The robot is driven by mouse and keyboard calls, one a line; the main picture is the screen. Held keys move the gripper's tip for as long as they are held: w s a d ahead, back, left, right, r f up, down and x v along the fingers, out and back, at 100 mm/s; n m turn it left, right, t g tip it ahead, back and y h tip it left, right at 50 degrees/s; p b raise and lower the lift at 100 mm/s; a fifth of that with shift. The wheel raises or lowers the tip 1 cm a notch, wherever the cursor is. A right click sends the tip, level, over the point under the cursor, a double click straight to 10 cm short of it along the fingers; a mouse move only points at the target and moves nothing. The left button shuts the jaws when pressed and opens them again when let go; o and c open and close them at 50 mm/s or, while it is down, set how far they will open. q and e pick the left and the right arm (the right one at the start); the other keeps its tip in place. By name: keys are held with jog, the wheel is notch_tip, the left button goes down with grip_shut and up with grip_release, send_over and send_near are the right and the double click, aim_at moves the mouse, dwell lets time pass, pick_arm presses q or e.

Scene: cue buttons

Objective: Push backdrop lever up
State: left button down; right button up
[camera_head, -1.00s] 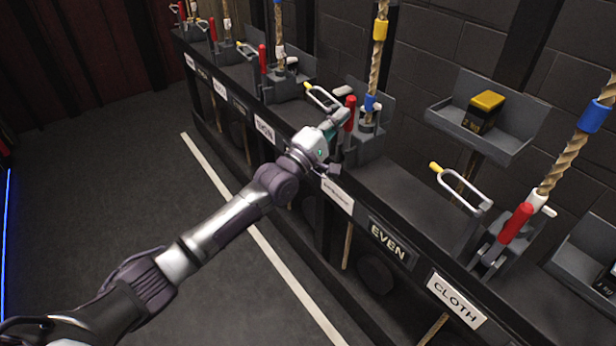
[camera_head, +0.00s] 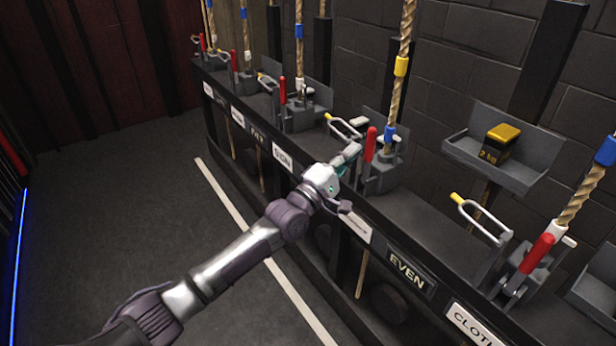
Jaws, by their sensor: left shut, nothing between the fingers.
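A red-handled lever (camera_head: 370,145) stands nearly upright on the rail, beside a rope with yellow and blue bands. The white label (camera_head: 355,221) on the rail below it is too small to read, so I cannot confirm that it says backdrop. My left gripper (camera_head: 350,160) is shut and empty, just left of this red handle and close to it. I cannot tell whether they touch. The lever's base is partly hidden behind the gripper. My right gripper is not in view.
The black rail carries more red levers, including a tilted one (camera_head: 537,254) above the CLOTH label (camera_head: 472,325). A wire loop with a yellow tip (camera_head: 475,215) sticks up near it. A grey tray (camera_head: 512,168) holds a yellow-topped weight. The floor at left is clear.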

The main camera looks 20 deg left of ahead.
pick_arm(q)
jog(key=s+a+p, duration=0.1)
jog(key=s+a, duration=0.4)
jog(key=s, duration=0.4)
jog(key=shift+f, duration=0.2)
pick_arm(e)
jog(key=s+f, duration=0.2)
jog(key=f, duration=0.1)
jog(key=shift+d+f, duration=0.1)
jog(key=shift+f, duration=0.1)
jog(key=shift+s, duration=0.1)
